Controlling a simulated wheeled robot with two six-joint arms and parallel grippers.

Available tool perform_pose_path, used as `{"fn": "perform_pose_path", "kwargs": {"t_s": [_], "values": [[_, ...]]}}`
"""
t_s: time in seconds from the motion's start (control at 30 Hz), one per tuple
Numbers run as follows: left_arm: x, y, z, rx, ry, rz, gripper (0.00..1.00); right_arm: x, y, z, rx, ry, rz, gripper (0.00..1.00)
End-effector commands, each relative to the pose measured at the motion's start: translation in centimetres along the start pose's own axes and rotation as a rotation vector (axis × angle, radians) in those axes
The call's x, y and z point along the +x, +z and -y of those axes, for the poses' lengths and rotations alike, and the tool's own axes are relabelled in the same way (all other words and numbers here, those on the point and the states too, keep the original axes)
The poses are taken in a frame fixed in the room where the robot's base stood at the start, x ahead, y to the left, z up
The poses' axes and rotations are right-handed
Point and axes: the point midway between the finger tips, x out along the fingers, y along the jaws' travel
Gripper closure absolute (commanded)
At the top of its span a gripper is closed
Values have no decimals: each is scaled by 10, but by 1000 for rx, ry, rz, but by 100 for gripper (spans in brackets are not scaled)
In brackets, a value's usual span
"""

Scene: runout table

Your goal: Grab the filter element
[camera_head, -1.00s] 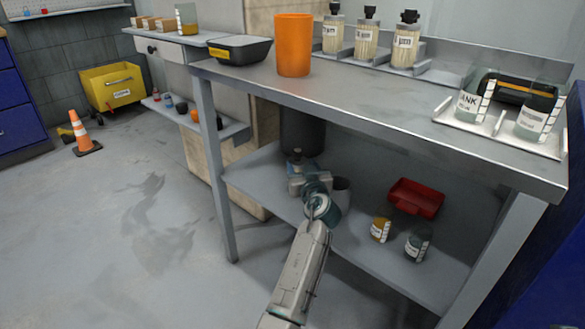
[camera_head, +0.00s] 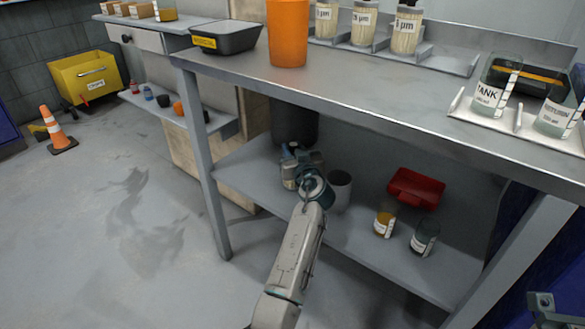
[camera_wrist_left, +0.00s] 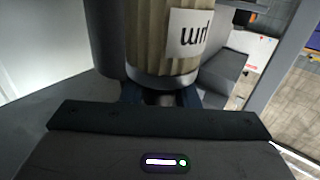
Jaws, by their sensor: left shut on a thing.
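My left gripper (camera_head: 300,168) reaches in over the lower shelf of the table and is largely hidden behind its own wrist. It is shut on a filter element (camera_wrist_left: 160,40), a pleated beige cylinder with a white label, which fills the upper middle of the left wrist view. The label's letters appear upside down there. In the head view only a small part of this filter element (camera_head: 288,178) shows beside the gripper. Several other filter elements (camera_head: 363,24) with dark tops stand in a grey rack on the tabletop.
A dark bin (camera_head: 295,125) stands behind the gripper and a grey cup (camera_head: 340,190) close to its right. A red tray (camera_head: 416,189) and two small jars lie farther right on the lower shelf (camera_head: 360,240). The tabletop edge (camera_head: 350,105) runs above. An orange cylinder (camera_head: 288,35) stands on top.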

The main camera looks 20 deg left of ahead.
Motion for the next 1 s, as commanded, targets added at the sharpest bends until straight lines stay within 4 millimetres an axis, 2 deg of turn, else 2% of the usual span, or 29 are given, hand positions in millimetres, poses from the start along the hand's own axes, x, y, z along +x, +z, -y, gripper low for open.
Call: {"fn": "perform_pose_path", "kwargs": {"t_s": [0.03, 0.1, 0.37, 0.47, 0.73, 0.9, 1.0], "values": [[0, 0, 0, 0, 0, 1, 88, 0, 0, 0, 0, -2, 1, 100], [0, 1, 0, 1, 0, 1, 100, 0, 0, 0, 1, -3, 2, 100], [0, 0, 0, 0, 0, 0, 100, 0, -1, 0, 0, 0, 1, 100], [0, -7, 0, -1, 0, -1, 100, 3, -1, 0, 0, 4, 0, 100], [0, -59, 0, -3, 1, -3, 100, 18, -3, -2, 4, 3, -5, 100], [0, -87, 0, -2, -1, -2, 100, 14, 0, -1, 8, -12, 26, 100], [1, -96, 1, -1, -1, -1, 100, 12, 2, 0, 8, -14, 42, 100]]}}
